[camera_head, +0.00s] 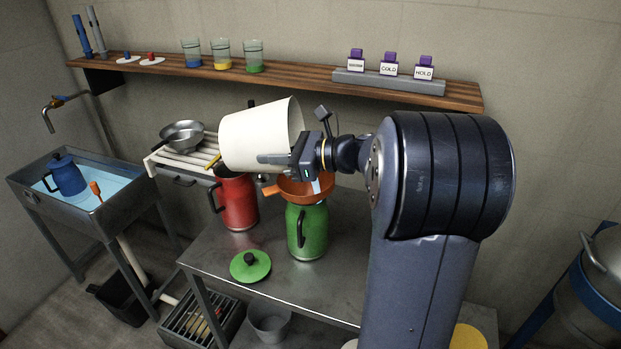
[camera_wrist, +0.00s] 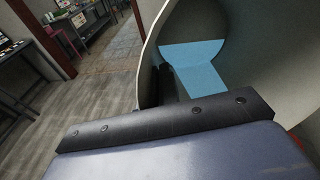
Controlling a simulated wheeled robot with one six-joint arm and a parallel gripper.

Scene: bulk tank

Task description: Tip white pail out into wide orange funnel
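The white pail (camera_head: 255,138) is held in the air, tipped onto its side with its mouth toward the right. My gripper (camera_head: 272,160) is at its near side and appears shut on it; the exact grip is hidden. The wrist view looks into the pail (camera_wrist: 225,25), where a flat light blue patch, perhaps liquid, shows. The wide orange funnel (camera_head: 326,189) sits on top of the green can (camera_head: 314,240), just below and right of the pail. A small pale patch shows at the funnel, partly behind my gripper; I cannot tell what it is.
A red can (camera_head: 238,205) stands left of the green can. A green lid (camera_head: 250,266) lies on the metal table's front left. A rack with metal bowls (camera_head: 182,134) is behind left. A wooden shelf (camera_head: 300,82) runs along the wall, holding jars and purple-topped labelled items.

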